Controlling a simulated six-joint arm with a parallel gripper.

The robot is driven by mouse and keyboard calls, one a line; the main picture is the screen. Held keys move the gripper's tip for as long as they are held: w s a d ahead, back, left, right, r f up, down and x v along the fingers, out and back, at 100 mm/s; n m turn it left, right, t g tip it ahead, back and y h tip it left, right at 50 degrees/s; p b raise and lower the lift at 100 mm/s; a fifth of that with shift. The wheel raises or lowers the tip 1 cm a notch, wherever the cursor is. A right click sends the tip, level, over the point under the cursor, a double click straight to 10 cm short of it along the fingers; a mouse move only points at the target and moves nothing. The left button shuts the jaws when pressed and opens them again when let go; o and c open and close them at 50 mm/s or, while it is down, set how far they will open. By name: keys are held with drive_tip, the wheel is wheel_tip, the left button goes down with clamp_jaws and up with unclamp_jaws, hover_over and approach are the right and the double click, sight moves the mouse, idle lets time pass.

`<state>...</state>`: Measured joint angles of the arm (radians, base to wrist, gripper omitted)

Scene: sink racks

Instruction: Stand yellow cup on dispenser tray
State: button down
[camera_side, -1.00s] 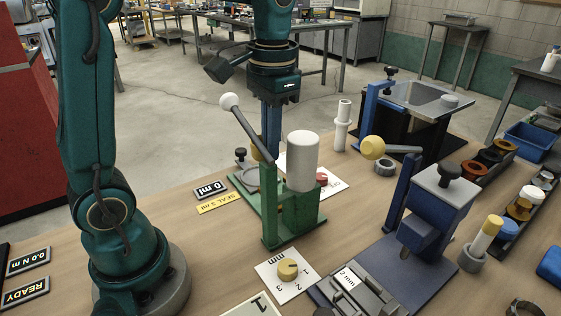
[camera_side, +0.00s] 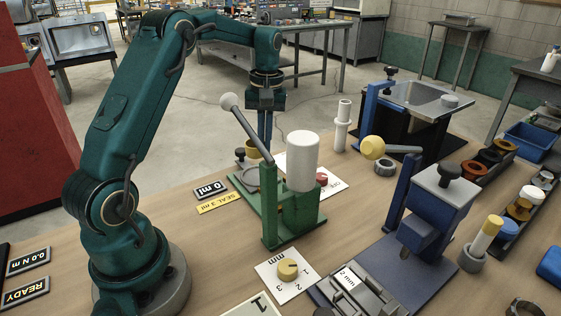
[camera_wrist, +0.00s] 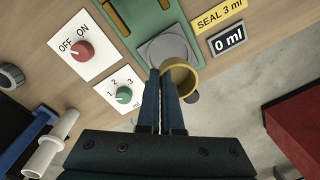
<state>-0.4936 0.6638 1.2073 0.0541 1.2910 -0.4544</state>
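The yellow cup (camera_side: 252,147) shows behind the green dispenser in the side view, partly hidden by its lever. In the wrist view the yellow cup (camera_wrist: 190,88) is seen from above, open end up, by the fingertips. My gripper (camera_side: 265,141) points down and its fingers are close together on the cup's wall; my gripper (camera_wrist: 163,72) also shows this in the wrist view. The grey dispenser tray (camera_side: 248,177) lies nearer the side camera than the cup. In the wrist view the cup overlaps the edge of the tray (camera_wrist: 160,46). The cup's underside is hidden.
Signs reading 0 ml (camera_side: 211,187) and SEAL 3 ml (camera_side: 219,202) lie beside the tray. A white stepped post (camera_side: 341,128) stands to the right.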

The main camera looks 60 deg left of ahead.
drive_tip(key=shift+f, duration=2)
drive_tip(key=shift+f, duration=1.15)
idle(0.4)
drive_tip(key=c, duration=1)
unclamp_jaws()
drive_tip(key=shift+w+d+r, duration=0.1)
drive_tip(key=shift+d+r, duration=0.05)
drive_tip(key=shift+r, duration=2.45)
